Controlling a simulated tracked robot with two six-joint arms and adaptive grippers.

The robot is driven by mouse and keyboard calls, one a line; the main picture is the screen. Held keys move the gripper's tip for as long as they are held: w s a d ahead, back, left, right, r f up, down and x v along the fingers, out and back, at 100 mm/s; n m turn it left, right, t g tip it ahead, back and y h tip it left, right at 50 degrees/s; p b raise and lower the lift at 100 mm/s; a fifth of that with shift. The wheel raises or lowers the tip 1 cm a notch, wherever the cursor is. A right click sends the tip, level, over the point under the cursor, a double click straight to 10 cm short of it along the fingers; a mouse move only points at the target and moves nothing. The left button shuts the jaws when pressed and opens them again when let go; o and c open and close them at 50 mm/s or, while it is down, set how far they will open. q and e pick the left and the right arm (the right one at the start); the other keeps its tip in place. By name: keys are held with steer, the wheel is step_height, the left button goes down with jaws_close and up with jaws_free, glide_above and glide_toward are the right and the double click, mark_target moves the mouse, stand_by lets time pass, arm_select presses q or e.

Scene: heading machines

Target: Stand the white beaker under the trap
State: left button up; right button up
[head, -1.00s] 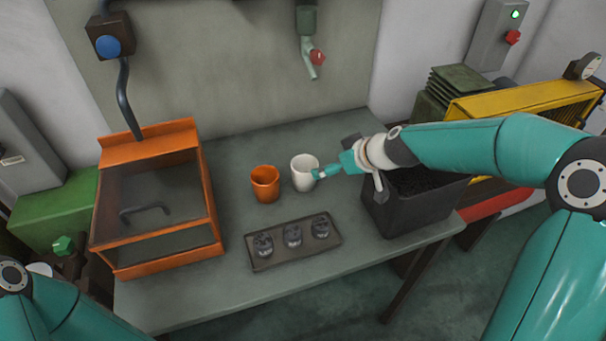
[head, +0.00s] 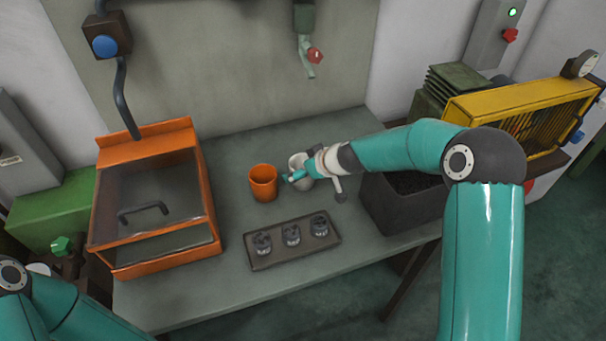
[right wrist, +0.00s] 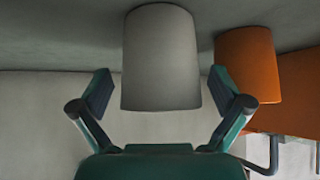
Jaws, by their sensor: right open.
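The white beaker (head: 297,161) stands on the grey bench, right of an orange beaker (head: 263,183). My right gripper (head: 299,177) is at the white beaker and partly hides it in the head view. In the right wrist view, the white beaker (right wrist: 160,50) shows between the two spread fingers of my right gripper (right wrist: 160,75), with a gap on each side. The orange beaker (right wrist: 249,65) is beyond the right finger. The trap (head: 307,55), a pale green pipe with a red handle, hangs on the wall behind the bench. My left gripper is out of view.
A dark tray (head: 270,262) with several small metal pieces lies in front of the beakers. An orange glass-fronted box (head: 150,255) stands at left. A dark bin (head: 392,215) stands at right, under my right arm. The bench below the trap looks clear.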

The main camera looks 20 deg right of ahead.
steer(key=c, duration=1.3)
steer(key=shift+r, duration=0.15)
